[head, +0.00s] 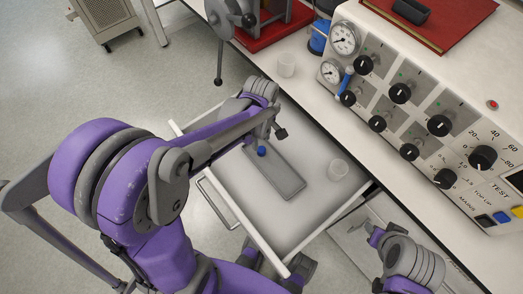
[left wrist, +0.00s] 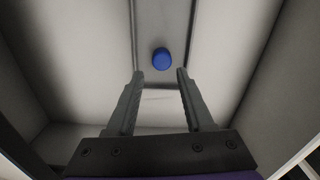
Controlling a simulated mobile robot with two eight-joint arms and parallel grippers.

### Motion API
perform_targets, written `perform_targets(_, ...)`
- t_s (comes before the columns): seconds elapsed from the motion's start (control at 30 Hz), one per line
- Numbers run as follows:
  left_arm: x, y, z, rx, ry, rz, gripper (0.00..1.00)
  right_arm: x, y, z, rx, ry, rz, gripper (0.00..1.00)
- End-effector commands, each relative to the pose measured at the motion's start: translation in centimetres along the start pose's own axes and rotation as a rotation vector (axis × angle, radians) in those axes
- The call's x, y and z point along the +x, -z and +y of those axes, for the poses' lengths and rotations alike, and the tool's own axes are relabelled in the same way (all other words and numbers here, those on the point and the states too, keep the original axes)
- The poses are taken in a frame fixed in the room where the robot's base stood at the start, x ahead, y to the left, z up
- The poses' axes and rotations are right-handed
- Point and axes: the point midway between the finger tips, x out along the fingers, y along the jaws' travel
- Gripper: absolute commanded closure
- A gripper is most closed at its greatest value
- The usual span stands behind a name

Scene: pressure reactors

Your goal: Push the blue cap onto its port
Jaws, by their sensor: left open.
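The small round blue cap (head: 262,151) rests on a long grey tray (head: 287,183) inside the open drawer. In the left wrist view the blue cap (left wrist: 161,60) lies just beyond the fingertips, between their lines, with nothing gripping it. My left gripper (head: 265,137) is over the drawer near the cap; its two fingers (left wrist: 160,75) are spread apart and empty. My right gripper (head: 376,261) is at the lower right, beside the drawer, and its jaw state is unclear. I cannot make out which fitting is the cap's port.
A control panel (head: 415,110) with gauges, black knobs and a blue lever (head: 346,80) stands on the bench. A red-based apparatus (head: 270,32) is behind.

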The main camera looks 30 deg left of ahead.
Motion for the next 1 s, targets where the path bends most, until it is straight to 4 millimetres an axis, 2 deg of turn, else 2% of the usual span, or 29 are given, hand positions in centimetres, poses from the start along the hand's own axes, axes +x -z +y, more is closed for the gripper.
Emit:
perform_targets(0.27,0.1,0.0,0.0,0.0,0.0,0.0,0.48,0.0,0.0,0.0,0.0,0.0,0.0,0.56)
perform_targets(0.63,4.8,-0.6,-0.3,0.0,0.0,0.0,0.48,0.8,-0.4,0.0,0.0,0.0,-0.003,0.56)
perform_targets(1.0,5.1,-0.6,-0.3,0.0,-0.001,0.0,0.48,0.8,-0.4,0.0,0.0,0.0,-0.003,0.56)
